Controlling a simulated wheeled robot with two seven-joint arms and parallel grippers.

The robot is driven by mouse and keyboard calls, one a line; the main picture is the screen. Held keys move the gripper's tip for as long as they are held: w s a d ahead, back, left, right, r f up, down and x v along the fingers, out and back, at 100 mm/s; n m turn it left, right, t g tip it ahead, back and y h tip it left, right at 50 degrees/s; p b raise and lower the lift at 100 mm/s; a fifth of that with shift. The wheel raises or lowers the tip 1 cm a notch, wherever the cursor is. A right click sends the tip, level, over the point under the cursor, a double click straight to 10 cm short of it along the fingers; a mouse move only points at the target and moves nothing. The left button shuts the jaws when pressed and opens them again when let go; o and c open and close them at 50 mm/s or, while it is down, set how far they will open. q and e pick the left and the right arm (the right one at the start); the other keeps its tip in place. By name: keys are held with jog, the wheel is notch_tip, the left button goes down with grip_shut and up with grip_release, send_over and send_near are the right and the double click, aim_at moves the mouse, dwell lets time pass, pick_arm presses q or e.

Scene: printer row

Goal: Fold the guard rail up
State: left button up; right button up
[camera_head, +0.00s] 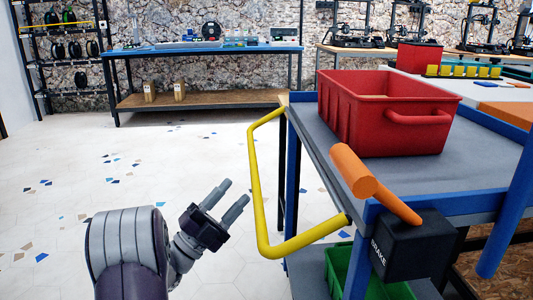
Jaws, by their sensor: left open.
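The yellow guard rail (256,193) is a bent bar on the left side of a blue-framed cart (303,126). It hangs out from the cart's edge and sags down below the top surface. My left gripper (236,197) is open and empty. In the picture its two grey fingers point up and right, just left of the rail's lower part. A gap of floor shows between the fingertips and the rail. My right gripper is not in view.
A red bin (385,112) stands on the cart top. An orange brake lever (372,182) on a black box (413,244) sits at the cart's near corner. A green crate (341,268) is below. The floor at left is clear.

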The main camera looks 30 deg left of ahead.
pick_arm(q)
jog(key=b+x, duration=0.2)
jog(key=x, duration=0.6)
jog(key=shift+d+r+b, duration=0.15)
jog(key=shift+r+b, duration=0.05)
jog(key=shift+b, duration=0.2)
jog(key=shift+w+d+r, duration=0.15)
jog(key=shift+w+r, duration=0.2)
jog(key=shift+w, duration=0.05)
grip_shut()
